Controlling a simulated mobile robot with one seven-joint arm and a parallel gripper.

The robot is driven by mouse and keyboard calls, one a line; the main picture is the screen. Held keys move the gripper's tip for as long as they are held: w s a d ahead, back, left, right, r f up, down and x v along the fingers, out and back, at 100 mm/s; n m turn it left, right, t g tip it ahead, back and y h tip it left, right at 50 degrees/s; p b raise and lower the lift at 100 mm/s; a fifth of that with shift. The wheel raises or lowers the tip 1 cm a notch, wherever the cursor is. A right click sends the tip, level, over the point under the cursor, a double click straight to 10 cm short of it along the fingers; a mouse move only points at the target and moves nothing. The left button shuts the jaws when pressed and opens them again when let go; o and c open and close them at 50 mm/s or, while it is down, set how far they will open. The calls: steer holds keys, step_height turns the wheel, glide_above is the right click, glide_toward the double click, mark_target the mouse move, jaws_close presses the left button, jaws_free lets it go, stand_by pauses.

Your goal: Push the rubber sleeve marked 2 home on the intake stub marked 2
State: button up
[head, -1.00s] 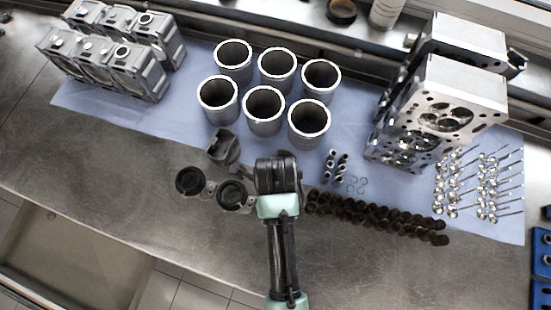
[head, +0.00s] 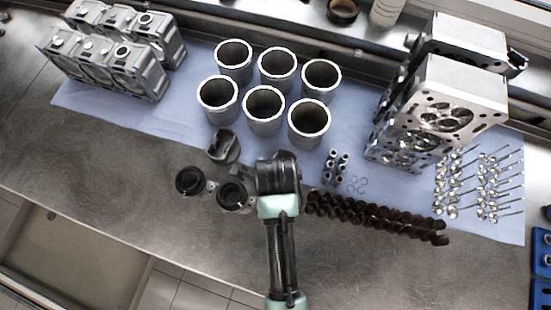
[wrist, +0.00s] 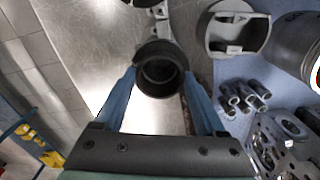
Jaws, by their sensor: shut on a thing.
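A dark rubber sleeve (wrist: 160,72) is between the two blue fingers of my gripper (wrist: 158,84) in the wrist view, which are shut on it with one finger at each side. In the head view the sleeve (head: 232,193) shows as a dark ring just left of my wrist, and the fingers are mostly hidden there. A second dark ring (head: 190,180) stands to its left, with grey metal (wrist: 160,12) between the two. The stub under the held sleeve is hidden, so I cannot tell how far the sleeve is on. No number can be read.
A dark grey hollow part (head: 223,146) stands close behind the sleeve; it also shows in the wrist view (wrist: 236,30). Several cylinder liners (head: 264,108) stand farther back. Dark springs or lobed parts (head: 375,215) lie right of my wrist. The bench front left is clear.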

steer(key=shift+f+b, duration=0.35)
steer(key=shift+f, duration=0.45)
stand_by(0.4)
steer(key=o, duration=1.3)
steer(key=shift+r, duration=0.1)
step_height(320, 180, up, 8)
steer(key=p, duration=0.8)
steer(key=shift+f, duration=0.2)
